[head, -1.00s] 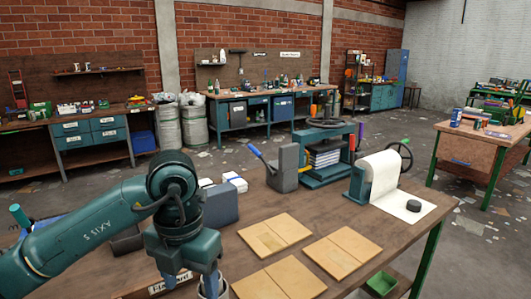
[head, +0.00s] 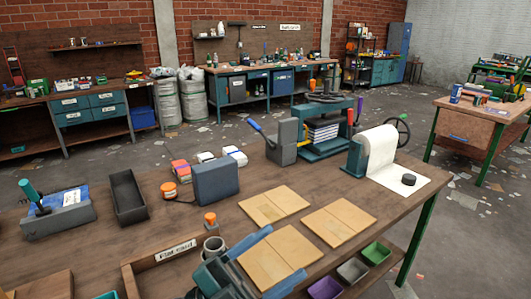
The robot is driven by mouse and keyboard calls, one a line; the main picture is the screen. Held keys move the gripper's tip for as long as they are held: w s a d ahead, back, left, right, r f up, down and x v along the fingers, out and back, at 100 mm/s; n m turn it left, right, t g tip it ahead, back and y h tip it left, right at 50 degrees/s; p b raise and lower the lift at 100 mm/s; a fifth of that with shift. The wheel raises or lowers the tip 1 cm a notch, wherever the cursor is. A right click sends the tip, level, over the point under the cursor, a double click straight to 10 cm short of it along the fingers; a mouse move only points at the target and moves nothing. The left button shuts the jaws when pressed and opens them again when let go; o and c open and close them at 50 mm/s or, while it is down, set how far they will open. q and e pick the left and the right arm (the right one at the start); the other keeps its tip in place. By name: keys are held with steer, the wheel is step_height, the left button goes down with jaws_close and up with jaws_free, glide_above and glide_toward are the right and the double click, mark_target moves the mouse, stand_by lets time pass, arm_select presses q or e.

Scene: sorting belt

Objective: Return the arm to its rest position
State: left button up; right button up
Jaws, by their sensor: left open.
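My left gripper (head: 285,252) is low in the middle of the head view, with its two blue fingers spread apart and pointing up and to the right. It is open, and nothing shows between the fingers except the wooden boards behind them. From this view I cannot tell how high it is above the bench. A grey ring-shaped cup (head: 214,246) stands just beyond the gripper's left side. The rest of my left arm is mostly out of the frame. My right gripper is not in view.
The wooden bench (head: 120,234) holds flat light boards (head: 342,222), a dark open tray (head: 128,196), a blue-grey box (head: 216,183) and an orange-topped item (head: 210,221). A labelled wooden tray (head: 176,250) is at the front. Small coloured bins (head: 376,253) sit below the right edge.

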arm_select(q)
steer(key=w+a+f+n+t+y, duration=0.3)
steer(key=a+f+n+t+y, duration=0.4)
steer(key=f+n+t+y, duration=0.55)
steer(key=s+a+f+n+g+y, duration=0.2)
steer(key=a+f+n+g+y, duration=0.1)
steer(key=f, duration=0.3)
steer(key=s+a+f+n+g+y, duration=0.3)
steer(key=f+n+g, duration=0.1)
steer(key=f+n, duration=0.1)
steer(key=shift+s+a+f+p, duration=0.25)
steer(key=shift+f+p, duration=0.1)
steer(key=shift+f, duration=0.2)
steer(key=s+f+g, duration=0.1)
steer(key=s+f, duration=0.1)
steer(key=s+a+f+n+g, duration=0.1)
steer(key=s+f, duration=0.1)
steer(key=s+f+g+y, duration=0.1)
steer(key=s+f, duration=0.1)
steer(key=shift+a+f, duration=0.1)
steer(key=shift+a, duration=0.3)
